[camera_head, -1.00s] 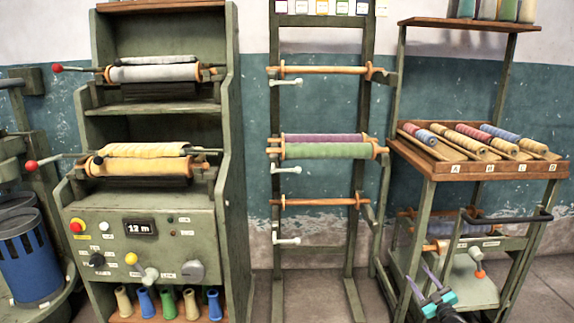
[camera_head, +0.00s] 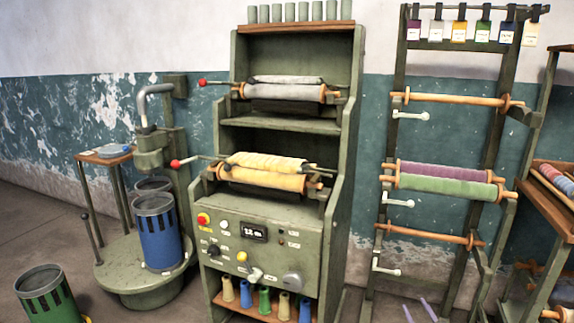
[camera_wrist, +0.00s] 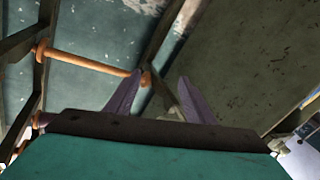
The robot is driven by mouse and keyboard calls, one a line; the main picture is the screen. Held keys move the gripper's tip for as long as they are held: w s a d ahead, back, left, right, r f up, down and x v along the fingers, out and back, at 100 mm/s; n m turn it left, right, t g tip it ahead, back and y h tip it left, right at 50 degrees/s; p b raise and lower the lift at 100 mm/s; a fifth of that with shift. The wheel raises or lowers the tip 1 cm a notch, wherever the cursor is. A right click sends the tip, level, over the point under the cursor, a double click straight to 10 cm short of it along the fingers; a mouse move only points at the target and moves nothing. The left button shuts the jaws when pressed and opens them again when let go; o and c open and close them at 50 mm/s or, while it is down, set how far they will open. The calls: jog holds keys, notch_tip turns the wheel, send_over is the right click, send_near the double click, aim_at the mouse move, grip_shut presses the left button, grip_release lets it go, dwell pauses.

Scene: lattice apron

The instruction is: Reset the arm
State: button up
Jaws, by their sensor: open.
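My gripper (camera_head: 418,311) shows at the bottom edge of the head view, only its two purple fingertips in frame, in front of the foot of the roll rack. In the wrist view my gripper (camera_wrist: 155,97) has its two purple fingers spread apart with nothing between them. Beyond the fingers there is a bare wooden roller (camera_wrist: 90,62) on a dark frame. The rest of my arm is hidden below the head view.
The green machine cabinet (camera_head: 262,212) stands left of the fingertips. The roll rack (camera_head: 440,140) holds purple and green rolls. A shelf cart (camera_head: 549,205) is at the right edge.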

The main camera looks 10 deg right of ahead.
jog(key=w+a+f+m+g+p, duration=0.1)
jog(key=a+g+p, duration=0.15)
jog(key=a, duration=0.65)
jog(key=w+a+f+g+p, duration=0.1)
jog(key=a+f+p, duration=0.15)
jog(key=a, duration=0.75)
jog(key=s+a+f+m+g+p, duration=0.1)
jog(key=s+a+f+g+p, duration=0.4)
jog(key=s+a, duration=0.55)
jog(key=s+a+f+m+g+p, duration=0.1)
jog(key=s+a+f+g, duration=0.2)
jog(key=s, duration=0.5)
jog(key=s+a+f+g+p, duration=0.1)
jog(key=s+a+g, duration=0.2)
jog(key=s+a, duration=0.3)
jog(key=s+a+r+g, duration=0.1)
jog(key=s+g, duration=0.3)
jog(key=s, duration=0.7)
jog(key=s+a+r+g+y, duration=0.1)
jog(key=s+g, duration=0.4)
jog(key=s, duration=0.6)
jog(key=shift+a+r, duration=0.25)
jog(key=shift+r, duration=0.45)
jog(key=shift+s, duration=0.1)
